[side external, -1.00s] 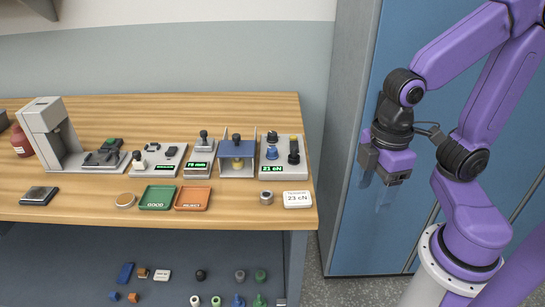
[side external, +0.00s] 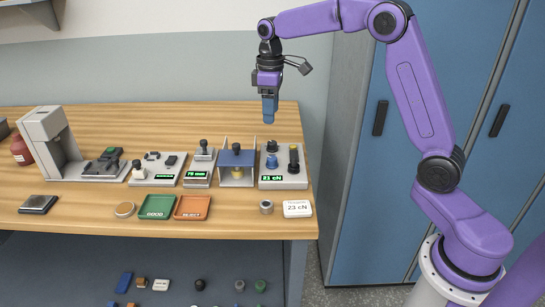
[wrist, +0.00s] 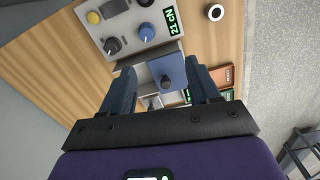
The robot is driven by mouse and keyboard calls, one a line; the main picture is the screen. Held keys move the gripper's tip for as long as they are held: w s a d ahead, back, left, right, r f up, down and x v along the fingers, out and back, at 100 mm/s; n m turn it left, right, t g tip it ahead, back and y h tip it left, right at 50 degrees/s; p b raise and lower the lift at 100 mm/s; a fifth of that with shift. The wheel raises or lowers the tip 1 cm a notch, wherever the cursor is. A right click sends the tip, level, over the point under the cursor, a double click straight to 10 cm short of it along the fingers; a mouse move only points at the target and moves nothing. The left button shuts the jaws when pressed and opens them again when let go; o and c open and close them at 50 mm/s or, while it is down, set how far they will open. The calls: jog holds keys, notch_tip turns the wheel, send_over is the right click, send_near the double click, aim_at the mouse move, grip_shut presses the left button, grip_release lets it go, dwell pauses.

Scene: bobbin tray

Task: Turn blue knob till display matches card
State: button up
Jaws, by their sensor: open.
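The blue knob (side external: 271,162) sits on a grey box (side external: 300,182) at the right of the bench; it also shows in the wrist view (wrist: 146,33). The box's green display (side external: 271,179) reads 21 cN in the wrist view (wrist: 171,20). The white card (side external: 297,209) at the front right reads 23 cN. My gripper (side external: 268,121) is open and empty, fingers down, high above the back of the box, apart from the knob. In the wrist view, the fingers (wrist: 161,84) spread on either side of the blue-topped stand, with the knob beyond them.
A black knob (side external: 293,157) stands right of the blue knob. The blue-topped stand (side external: 237,158) with upright side plates is close at left. A metal ring (side external: 266,207) lies left of the card. Green (side external: 157,207) and orange (side external: 192,208) trays lie at the front.

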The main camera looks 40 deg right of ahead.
aim_at(272, 158)
jog(key=f, duration=0.6)
jog(key=w+d+f, duration=0.1)
jog(key=f, duration=0.4)
jog(key=d+f, duration=0.1)
jog(key=f, duration=0.5)
jog(key=shift+w+d+f, duration=0.25)
jog(key=shift+w+f, duration=0.1)
jog(key=shift+w, duration=0.05)
jog(key=c, duration=1)
